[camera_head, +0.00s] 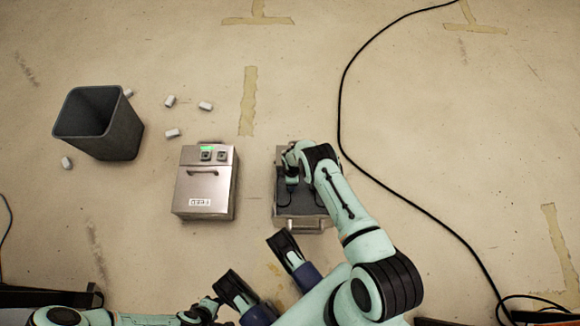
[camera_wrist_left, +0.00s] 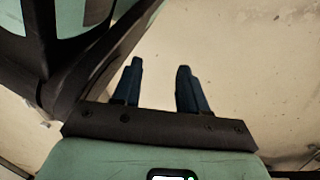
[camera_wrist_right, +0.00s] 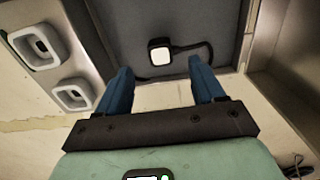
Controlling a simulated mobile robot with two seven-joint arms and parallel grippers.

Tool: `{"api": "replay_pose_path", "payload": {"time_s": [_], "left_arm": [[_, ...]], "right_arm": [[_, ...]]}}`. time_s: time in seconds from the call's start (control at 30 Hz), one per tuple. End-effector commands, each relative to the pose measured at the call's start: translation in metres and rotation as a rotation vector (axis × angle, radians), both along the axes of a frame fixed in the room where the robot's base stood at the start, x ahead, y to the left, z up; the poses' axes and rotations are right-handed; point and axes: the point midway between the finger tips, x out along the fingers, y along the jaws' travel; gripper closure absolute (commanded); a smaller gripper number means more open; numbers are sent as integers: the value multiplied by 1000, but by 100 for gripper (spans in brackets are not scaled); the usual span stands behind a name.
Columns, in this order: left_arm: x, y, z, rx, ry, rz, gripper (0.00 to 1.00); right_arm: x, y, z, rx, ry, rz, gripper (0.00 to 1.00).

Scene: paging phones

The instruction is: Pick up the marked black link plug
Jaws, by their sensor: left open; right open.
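A black plug (camera_wrist_right: 160,51) with a white face lies on the dark grey inside of the right metal case (camera_head: 299,226). A black cable runs from it to the right. My right gripper (camera_wrist_right: 159,68) is open, with its blue fingertips just short of the plug on either side and nothing between them. In the head view my right wrist covers much of that case and hides the plug. My left gripper (camera_head: 250,257) is open and empty, low in the head view; in the left wrist view (camera_wrist_left: 160,68) only floor shows between its fingers.
A closed metal case (camera_head: 190,190) with two sockets and a green mark stands left of the right case. Two white-rimmed sockets (camera_wrist_right: 38,46) show beside the plug. A dark bin (camera_head: 125,138) and several small white cylinders (camera_head: 205,106) lie further left. A black cable (camera_head: 340,110) crosses the floor.

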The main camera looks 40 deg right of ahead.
Motion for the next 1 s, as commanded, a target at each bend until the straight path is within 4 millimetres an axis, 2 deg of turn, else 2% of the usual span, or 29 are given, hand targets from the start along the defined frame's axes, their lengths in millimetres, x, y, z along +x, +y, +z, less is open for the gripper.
{"api": "replay_pose_path", "payload": {"time_s": [0.17,0.4,0.53,0.73,0.77,0.93,1.0], "left_arm": [[-13,2,-10,-2,42,4,57],[-46,5,-27,-11,154,16,57],[-55,6,-29,-12,181,19,57],[-55,7,-29,-12,183,18,57],[-55,7,-29,-12,182,19,57],[-55,6,-29,-12,181,18,57],[-55,6,-29,-12,181,18,57]], "right_arm": [[0,1,-15,1,1,-2,32],[1,2,-48,0,0,-1,32],[1,2,-54,0,0,-2,32],[2,2,-54,1,-1,-2,32],[2,2,-54,1,-1,-2,35],[2,2,-54,1,-1,-2,90],[2,2,-54,1,-1,-2,93]]}}
